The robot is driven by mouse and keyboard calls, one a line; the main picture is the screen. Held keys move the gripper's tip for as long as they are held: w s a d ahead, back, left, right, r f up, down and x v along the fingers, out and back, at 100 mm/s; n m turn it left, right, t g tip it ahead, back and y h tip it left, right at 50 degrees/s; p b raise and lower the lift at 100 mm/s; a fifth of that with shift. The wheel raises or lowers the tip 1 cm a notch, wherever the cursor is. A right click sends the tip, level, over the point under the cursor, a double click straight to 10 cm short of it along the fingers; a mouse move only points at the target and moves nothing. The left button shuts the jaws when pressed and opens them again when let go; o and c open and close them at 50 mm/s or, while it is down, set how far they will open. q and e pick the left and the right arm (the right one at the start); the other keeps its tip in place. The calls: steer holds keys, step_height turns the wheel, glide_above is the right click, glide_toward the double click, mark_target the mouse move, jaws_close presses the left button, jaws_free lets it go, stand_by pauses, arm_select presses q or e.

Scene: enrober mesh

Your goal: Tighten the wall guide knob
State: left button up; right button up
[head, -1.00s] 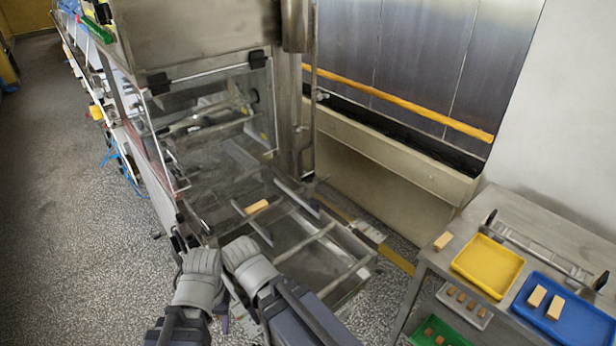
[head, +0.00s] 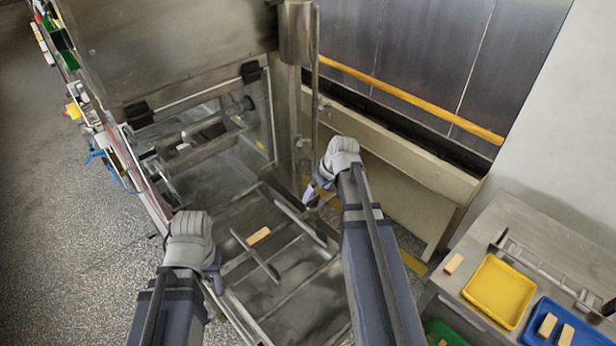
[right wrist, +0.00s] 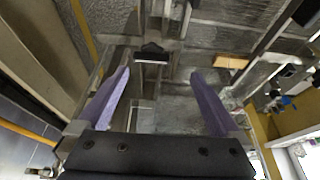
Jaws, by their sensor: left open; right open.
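Two metal guide rails (head: 256,256) lie over the mesh bed of the machine. A tan block (head: 259,236) lies beside the left rail; it also shows in the right wrist view (right wrist: 232,62). A small black fitting (right wrist: 151,50) shows beyond my right fingertips; I cannot tell whether it is the wall guide knob. No knob is clear in the head view. My right gripper (head: 312,197) is open above the right side of the bed, near the steel post. In its wrist view, the purple fingers (right wrist: 160,74) are apart and empty. My left gripper (head: 216,280) is open at the bed's left edge.
A clear-panelled hood (head: 205,135) stands over the far part of the machine. A steel post (head: 297,100) and a beige trough (head: 400,150) are to the right. A side table (head: 530,225) holds a yellow tray (head: 497,290) and a blue tray (head: 578,330).

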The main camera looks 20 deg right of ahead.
mark_target(312, 199)
steer(key=b+x, duration=0.2)
steer(key=d+b+x, duration=0.1)
steer(key=b+x, duration=0.2)
steer(key=w+b+x, duration=0.1)
steer(key=b+x, duration=0.1)
steer(key=shift+w+d, duration=0.1)
steer(key=shift+d, duration=0.05)
stand_by(0.4)
steer(key=shift+c, duration=0.2)
steer(key=c, duration=1.2)
